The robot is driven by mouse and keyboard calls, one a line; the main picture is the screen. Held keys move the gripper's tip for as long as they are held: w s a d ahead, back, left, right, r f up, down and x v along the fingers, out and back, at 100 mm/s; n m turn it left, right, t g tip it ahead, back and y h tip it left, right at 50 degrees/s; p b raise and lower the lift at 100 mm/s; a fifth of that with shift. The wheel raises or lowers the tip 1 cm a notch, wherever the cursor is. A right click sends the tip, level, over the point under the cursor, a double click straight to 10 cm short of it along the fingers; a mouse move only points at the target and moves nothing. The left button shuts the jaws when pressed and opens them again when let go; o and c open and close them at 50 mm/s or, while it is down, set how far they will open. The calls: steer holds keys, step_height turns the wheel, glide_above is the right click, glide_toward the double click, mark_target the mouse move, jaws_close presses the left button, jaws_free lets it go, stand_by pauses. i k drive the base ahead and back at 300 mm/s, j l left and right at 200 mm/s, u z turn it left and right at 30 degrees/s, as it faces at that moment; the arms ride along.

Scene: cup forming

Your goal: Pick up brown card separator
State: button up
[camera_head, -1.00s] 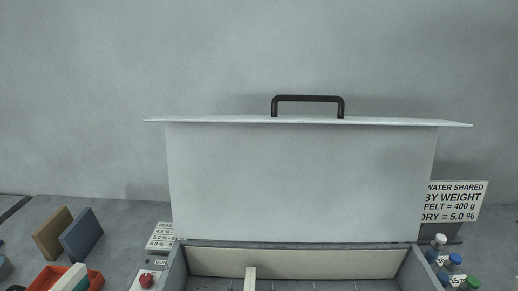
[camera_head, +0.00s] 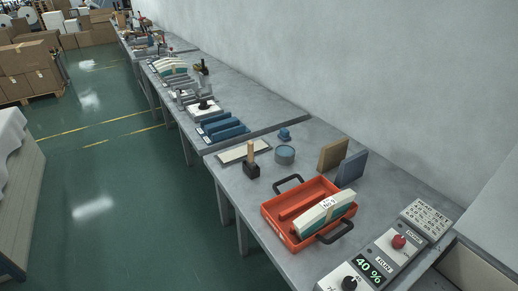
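A brown upright panel (camera_head: 332,154), which looks like the brown card separator, stands on the grey bench (camera_head: 395,190) near the wall. A blue-grey panel (camera_head: 351,168) of similar size stands just to its right, with a small gap or near contact that I cannot tell apart. Both lean slightly. My gripper is not in view.
In front of the panels is an orange tray (camera_head: 272,211) with dark handles, holding a pale and green curved piece (camera_head: 326,209). A control box (camera_head: 372,270) stands at the lower right. Green floor lies left.

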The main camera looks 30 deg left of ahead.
mark_target(331, 154)
steer(key=u, duration=0.55)
steer(key=i+j+z, duration=0.15)
steer(key=z, duration=0.25)
steer(key=j+z, duration=0.25)
steer(key=z, duration=0.2)
steer(key=i+j+z, duration=0.2)
steer(key=j, duration=0.45)
steer(key=i+j+z, duration=0.15)
steer(key=j, duration=0.55)
steer(key=j+z, duration=0.2)
steer(key=j, duration=0.5)
steer(key=i+j, duration=0.1)
steer(key=j, duration=0.9)
steer(key=i+j, duration=0.1)
steer(key=j, duration=0.9)
